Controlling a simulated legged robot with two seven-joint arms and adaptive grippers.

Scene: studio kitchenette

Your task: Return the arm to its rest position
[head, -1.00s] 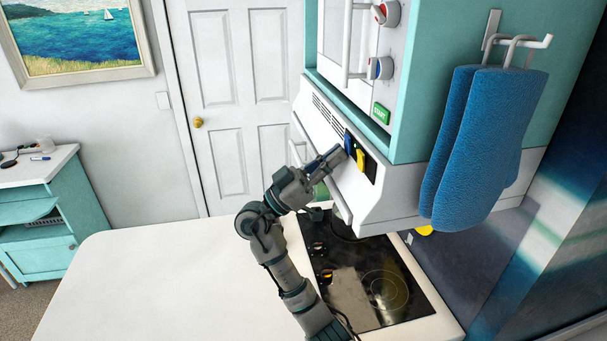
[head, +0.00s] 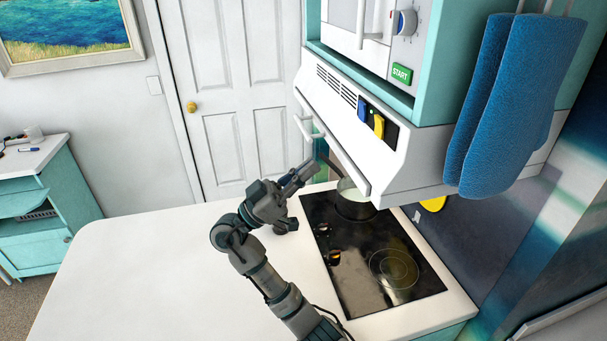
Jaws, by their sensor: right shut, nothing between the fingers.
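My right arm (head: 262,275) comes in from the bottom of the head view and reaches up over the white counter. Its gripper (head: 308,172) is shut and empty. It shows just left of the hood's lower edge, near the back left of the stove, apart from the hood's switches. The blue switch (head: 362,108) and the yellow switch (head: 379,125) sit on the black panel of the range hood (head: 335,110). My left gripper is not in view.
A black cooktop (head: 375,270) lies below the hood, with a pot (head: 354,200) at its back, partly hidden by the hood. The white counter (head: 140,275) is clear at left. A microwave with a green START button (head: 402,74) is above.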

